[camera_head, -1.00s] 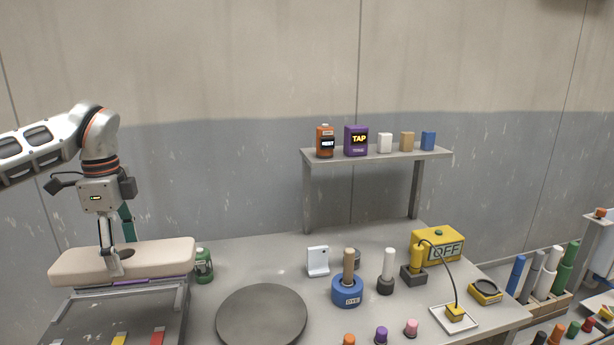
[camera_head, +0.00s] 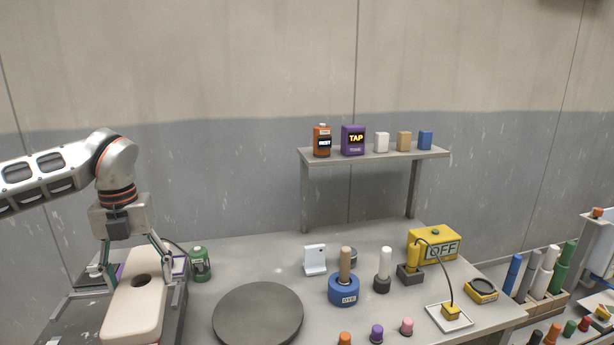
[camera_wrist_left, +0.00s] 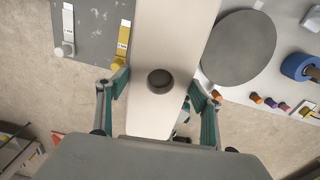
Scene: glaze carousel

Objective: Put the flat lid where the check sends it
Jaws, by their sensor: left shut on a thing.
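In the left wrist view the lid (camera_wrist_left: 175,35) runs up through the middle. My left gripper (camera_head: 137,266) is shut on the lid, with a finger on each long side; the left wrist view shows both teal fingers (camera_wrist_left: 160,97) beside it. A purple unit (camera_head: 353,140) on the shelf reads TAP, and an orange one (camera_head: 322,141) appears to read REST. My right gripper is not in view.
A grey stand lies beneath the lid. A green bottle (camera_head: 200,264) stands close to its right. A dark round turntable (camera_head: 258,315) is farther right, then a blue DYE pot (camera_head: 343,291) and a yellow box reading OFF (camera_head: 434,244). The shelf (camera_head: 375,156) rises behind.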

